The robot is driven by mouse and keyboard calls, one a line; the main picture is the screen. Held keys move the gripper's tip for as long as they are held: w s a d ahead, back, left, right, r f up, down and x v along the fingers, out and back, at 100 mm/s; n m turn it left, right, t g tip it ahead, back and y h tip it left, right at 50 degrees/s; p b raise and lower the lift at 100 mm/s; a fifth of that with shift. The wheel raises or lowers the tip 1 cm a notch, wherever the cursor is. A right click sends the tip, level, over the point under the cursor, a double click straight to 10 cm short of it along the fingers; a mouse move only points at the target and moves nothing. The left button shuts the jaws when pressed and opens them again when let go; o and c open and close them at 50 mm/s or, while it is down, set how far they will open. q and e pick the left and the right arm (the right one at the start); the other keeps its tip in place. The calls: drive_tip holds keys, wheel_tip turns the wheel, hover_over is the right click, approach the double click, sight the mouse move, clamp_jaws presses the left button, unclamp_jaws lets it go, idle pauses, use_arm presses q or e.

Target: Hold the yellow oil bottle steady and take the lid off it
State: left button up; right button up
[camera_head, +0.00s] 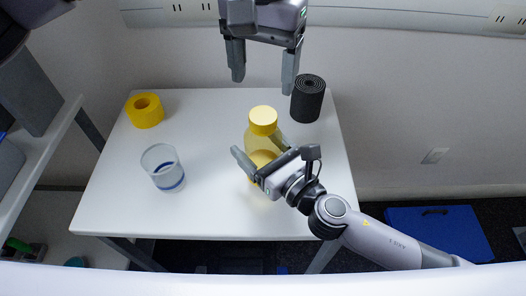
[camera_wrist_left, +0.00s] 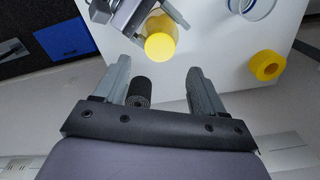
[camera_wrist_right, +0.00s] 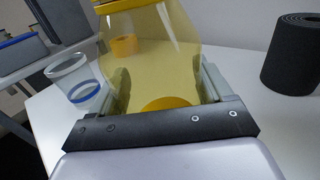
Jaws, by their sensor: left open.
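The yellow oil bottle (camera_head: 262,140) stands upright on the white table, with its yellow lid (camera_head: 263,120) on top. The lid also shows in the left wrist view (camera_wrist_left: 160,47). My right gripper (camera_head: 258,150) has a finger on each side of the bottle's body and appears closed against it; the right wrist view shows the clear yellow body (camera_wrist_right: 155,55) between the fingers. My left gripper (camera_head: 263,84) is open and empty, pointing down above and behind the lid, apart from it. In the left wrist view the lid lies just beyond its fingertips.
A black rolled mat (camera_head: 308,98) stands close to the right of the bottle. A clear cup with a blue band (camera_head: 163,168) and a yellow tape roll (camera_head: 145,111) are at the left. The table's front part (camera_head: 220,220) is clear. A shelf (camera_head: 45,140) stands at the left.

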sight(263, 115)
use_arm(q)
drive_tip(key=m, duration=0.4)
use_arm(e)
clamp_jaws()
use_arm(q)
drive_tip(key=shift+f, duration=4)
drive_tip(key=c, duration=1.1)
drive_tip(key=shift+c, duration=0.2)
